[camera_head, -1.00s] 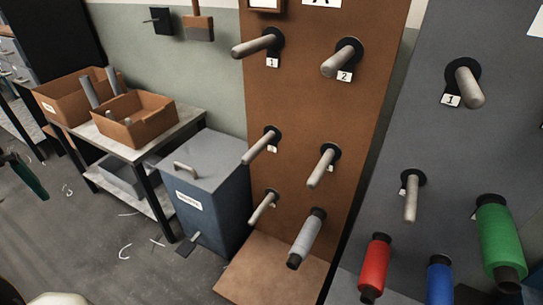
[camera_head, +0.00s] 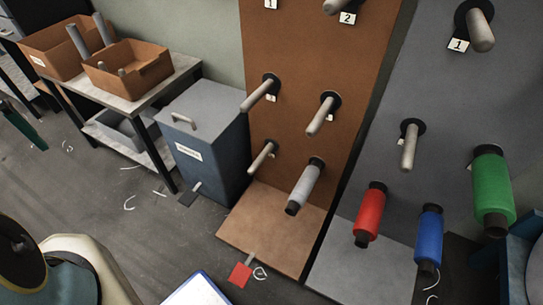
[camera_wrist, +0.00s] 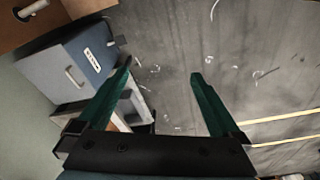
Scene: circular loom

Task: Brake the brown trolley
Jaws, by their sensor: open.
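The brown trolley (camera_head: 320,60) is a tall brown panel with several pale pegs and a flat brown base (camera_head: 275,225). A grey bobbin (camera_head: 305,187) sits on its lowest right peg. A red pedal (camera_head: 240,275) sticks out from the front edge of the base, near the floor. Part of the trolley also shows at the top left corner of the wrist view (camera_wrist: 85,7). My gripper (camera_wrist: 162,72) is open and empty, its green fingers apart above the grey floor. The pedal is not visible between the fingers.
A blue-grey lidded bin (camera_head: 208,140) stands left of the trolley. A table (camera_head: 150,98) with brown boxes is further left. A grey trolley (camera_head: 385,175) with red, blue and green bobbins stands close on the right. Floor in front is mostly open, with white scraps.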

